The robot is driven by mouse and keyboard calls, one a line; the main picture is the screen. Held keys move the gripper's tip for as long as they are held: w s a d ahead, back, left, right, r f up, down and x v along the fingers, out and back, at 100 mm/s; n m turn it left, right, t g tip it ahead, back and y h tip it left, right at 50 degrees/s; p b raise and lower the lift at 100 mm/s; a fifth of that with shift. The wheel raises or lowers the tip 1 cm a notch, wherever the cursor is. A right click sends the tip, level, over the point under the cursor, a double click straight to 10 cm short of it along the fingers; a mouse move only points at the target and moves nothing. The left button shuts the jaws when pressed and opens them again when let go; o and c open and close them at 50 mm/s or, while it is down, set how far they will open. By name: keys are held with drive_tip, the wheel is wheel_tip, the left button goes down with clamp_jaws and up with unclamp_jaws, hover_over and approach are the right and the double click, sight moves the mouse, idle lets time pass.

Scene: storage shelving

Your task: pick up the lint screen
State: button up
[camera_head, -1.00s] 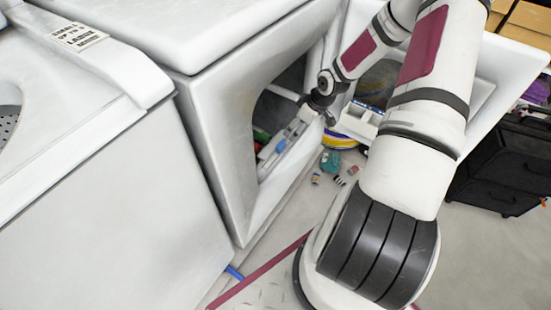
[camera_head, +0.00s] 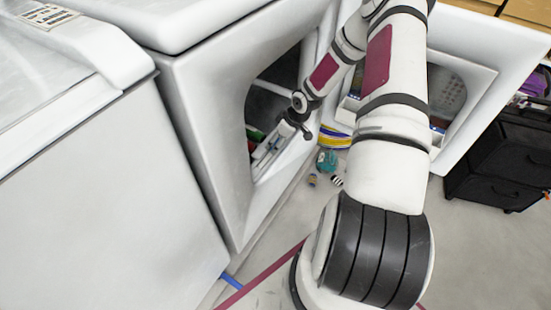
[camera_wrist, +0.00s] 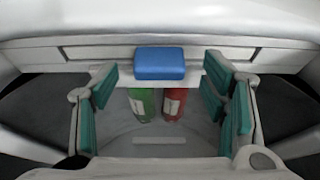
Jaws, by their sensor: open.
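My gripper (camera_wrist: 160,84) is open, with teal finger pads on both sides of the wrist view. In the head view my gripper (camera_head: 268,150) reaches through the dryer's round front opening. A blue block (camera_wrist: 160,63) shows between the fingertips, in front of or on a pale ledge. Green (camera_wrist: 142,104) and red (camera_wrist: 173,104) bottle-like things lie below it between the fingers. I cannot clearly tell which part is the lint screen; a pale slotted strip (camera_wrist: 160,141) and a ring-shaped piece (camera_wrist: 264,158) show lower down. I see nothing held.
The dryer (camera_head: 195,110) stands beside a white washer (camera_head: 100,170). Its open door (camera_head: 487,60) is at right behind my arm. Small items, including a teal one (camera_head: 327,160), lie on the floor below the opening. A black drawer unit (camera_head: 500,165) stands right.

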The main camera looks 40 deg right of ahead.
drive_tip(key=shift+x, duration=0.85)
drive_tip(key=shift+r, duration=0.1)
clamp_jaws()
